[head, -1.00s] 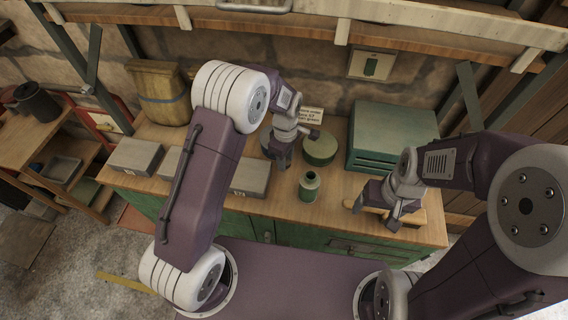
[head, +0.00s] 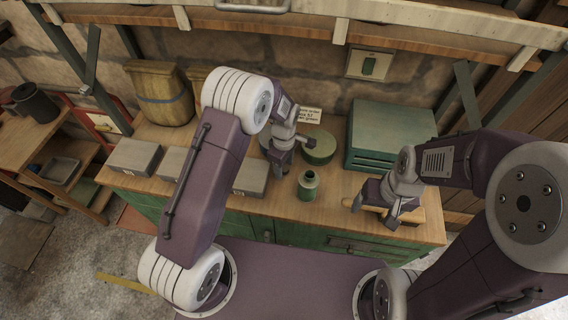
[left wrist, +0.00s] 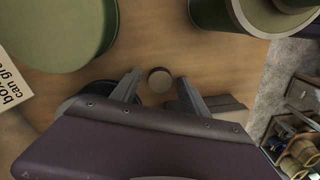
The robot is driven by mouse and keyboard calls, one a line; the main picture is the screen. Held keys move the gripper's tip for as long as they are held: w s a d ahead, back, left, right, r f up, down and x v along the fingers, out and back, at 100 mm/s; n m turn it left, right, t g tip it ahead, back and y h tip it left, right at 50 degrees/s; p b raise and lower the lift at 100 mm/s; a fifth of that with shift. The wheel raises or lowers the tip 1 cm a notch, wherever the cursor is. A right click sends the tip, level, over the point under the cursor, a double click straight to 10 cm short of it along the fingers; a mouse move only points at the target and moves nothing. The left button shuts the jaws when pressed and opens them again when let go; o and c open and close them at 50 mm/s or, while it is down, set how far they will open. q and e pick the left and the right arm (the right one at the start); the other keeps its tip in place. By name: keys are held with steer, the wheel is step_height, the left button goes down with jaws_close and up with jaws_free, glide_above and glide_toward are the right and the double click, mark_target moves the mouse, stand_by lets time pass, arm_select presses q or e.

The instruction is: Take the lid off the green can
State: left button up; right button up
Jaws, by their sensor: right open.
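A wide, low round green can (head: 319,149) stands at the back of the bench; its flat green top also fills the upper left of the left wrist view (left wrist: 58,28). A smaller green jar (head: 308,187) with a pale rim stands nearer the front and shows at the upper right of the left wrist view (left wrist: 240,14). My left gripper (head: 283,171) points down just left of both. Its fingers (left wrist: 157,90) are apart, and a small round brownish thing (left wrist: 160,79) shows between them, not visibly touched. My right gripper (head: 377,218) is open, low over the bench at the right.
A pale wooden piece (head: 432,214) lies by my right gripper. A green slatted box (head: 394,135) stands at the back right. Grey boxes (head: 135,156) line the left. A printed card (head: 308,115) stands behind the can. A dark round thing (left wrist: 80,98) is partly hidden under my left gripper.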

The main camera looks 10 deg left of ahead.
mark_target(284, 168)
arm_select(q)
step_height(284, 168, up, 12)
steer(key=shift+r+b, duration=0.15)
steer(key=shift+b, duration=0.3)
steer(key=s+a+m, duration=0.5)
steer(key=s+m, duration=0.1)
steer(key=s, duration=0.2)
steer(key=s+a+f+m+t, duration=0.1)
steer(key=s+a+m, duration=0.3)
steer(key=s+m, duration=0.3)
steer(key=shift+s+a+f, duration=0.25)
steer(key=shift+s+a, duration=0.15)
steer(key=shift+s, duration=0.35)
